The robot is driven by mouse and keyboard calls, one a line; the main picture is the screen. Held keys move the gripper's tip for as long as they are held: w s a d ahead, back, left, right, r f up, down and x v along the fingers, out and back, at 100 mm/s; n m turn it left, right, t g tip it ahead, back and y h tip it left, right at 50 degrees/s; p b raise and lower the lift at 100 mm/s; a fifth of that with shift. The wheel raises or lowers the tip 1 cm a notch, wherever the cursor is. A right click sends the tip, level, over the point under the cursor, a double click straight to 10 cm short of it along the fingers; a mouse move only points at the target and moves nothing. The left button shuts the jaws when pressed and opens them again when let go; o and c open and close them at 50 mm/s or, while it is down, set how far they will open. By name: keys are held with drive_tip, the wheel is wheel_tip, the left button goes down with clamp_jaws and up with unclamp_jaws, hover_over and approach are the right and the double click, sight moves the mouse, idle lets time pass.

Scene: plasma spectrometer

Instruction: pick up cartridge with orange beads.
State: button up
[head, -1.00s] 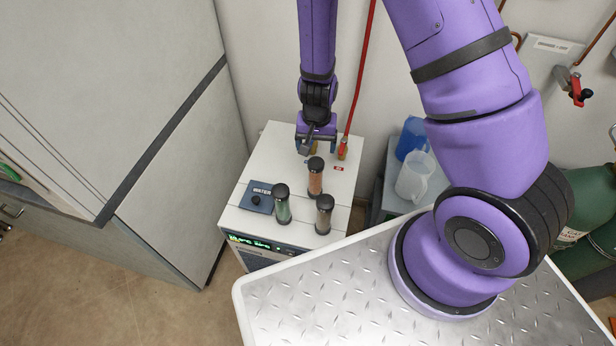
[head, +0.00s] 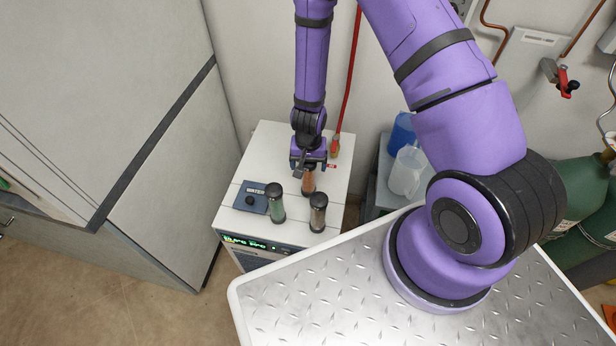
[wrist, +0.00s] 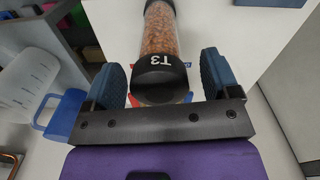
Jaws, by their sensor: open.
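The cartridge with orange beads (head: 308,182) stands upright on top of the white instrument box, partly hidden by my gripper in the head view. In the wrist view it is a clear tube of orange beads (wrist: 165,32) with a black cap marked T3. My gripper (head: 308,163) is over its upper end. In the wrist view my gripper (wrist: 160,82) is open, with one blue finger pad on each side of the cap. A gap shows between the cap and each pad.
A green-bead cartridge (head: 276,205) and a brown-grey cartridge (head: 318,212) stand close in front. A dark blue WATER plate (head: 252,197) lies at left on the white instrument box (head: 268,148). Jugs (head: 406,170) stand to the right.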

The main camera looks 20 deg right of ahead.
drive_tip(key=shift+f, duration=0.65)
drive_tip(key=c, duration=1.5)
drive_tip(key=shift+r, duration=0.1)
